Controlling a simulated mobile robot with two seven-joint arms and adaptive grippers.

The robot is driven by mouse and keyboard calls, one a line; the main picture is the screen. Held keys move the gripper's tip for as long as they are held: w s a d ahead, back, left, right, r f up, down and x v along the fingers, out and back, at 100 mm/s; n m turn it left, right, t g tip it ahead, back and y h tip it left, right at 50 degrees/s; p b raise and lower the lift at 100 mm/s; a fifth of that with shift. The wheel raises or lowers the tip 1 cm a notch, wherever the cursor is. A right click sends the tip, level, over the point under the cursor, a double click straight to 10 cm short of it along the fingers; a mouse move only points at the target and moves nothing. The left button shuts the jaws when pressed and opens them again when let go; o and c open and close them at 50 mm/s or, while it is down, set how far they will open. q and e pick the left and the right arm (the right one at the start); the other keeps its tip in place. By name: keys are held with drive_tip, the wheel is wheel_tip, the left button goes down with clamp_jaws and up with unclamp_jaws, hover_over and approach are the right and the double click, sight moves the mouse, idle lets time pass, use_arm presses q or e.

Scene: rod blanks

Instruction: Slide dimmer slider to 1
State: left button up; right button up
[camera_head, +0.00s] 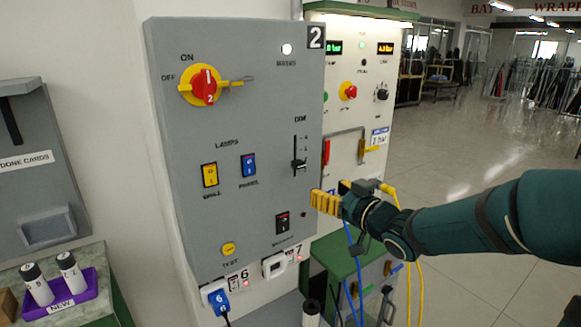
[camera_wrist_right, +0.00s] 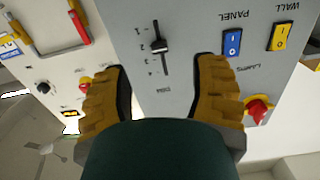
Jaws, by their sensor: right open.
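The dimmer slider (camera_head: 299,165) is a black knob on a dark vertical slot below the DIM label, on the grey panel (camera_head: 265,110). In the head view the knob sits in the lower part of its slot. In the right wrist view the slider (camera_wrist_right: 158,46) appears upside down, between and beyond my fingertips; its small scale marks are hard to read. My right gripper (camera_head: 325,201), with yellow-brown fingers, is in front of the panel, below and right of the slider. In the wrist view the gripper (camera_wrist_right: 160,75) is open and empty, apart from the knob. My left gripper is out of view.
The blue switch (camera_head: 248,165) and yellow switch (camera_head: 210,175) lie left of the slider. A red-yellow rotary switch (camera_head: 204,88) is higher up. Right of the grey panel, a white panel has a red handle (camera_head: 326,152).

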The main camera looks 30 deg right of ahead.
sight(302, 163)
drive_tip(key=shift+t, duration=0.3)
drive_tip(key=w+r, duration=0.1)
drive_tip(key=w, duration=0.3)
drive_tip(key=w+b, duration=0.1)
drive_tip(key=w, duration=0.3)
drive_tip(key=w+r, duration=0.1)
drive_tip(key=w, duration=0.3)
drive_tip(key=shift+w+a+r+b, duration=0.2)
drive_tip(key=shift+w+r+b, duration=0.1)
drive_tip(key=shift+w+b, duration=0.1)
drive_tip(key=shift+s, duration=0.15)
clamp_jaws()
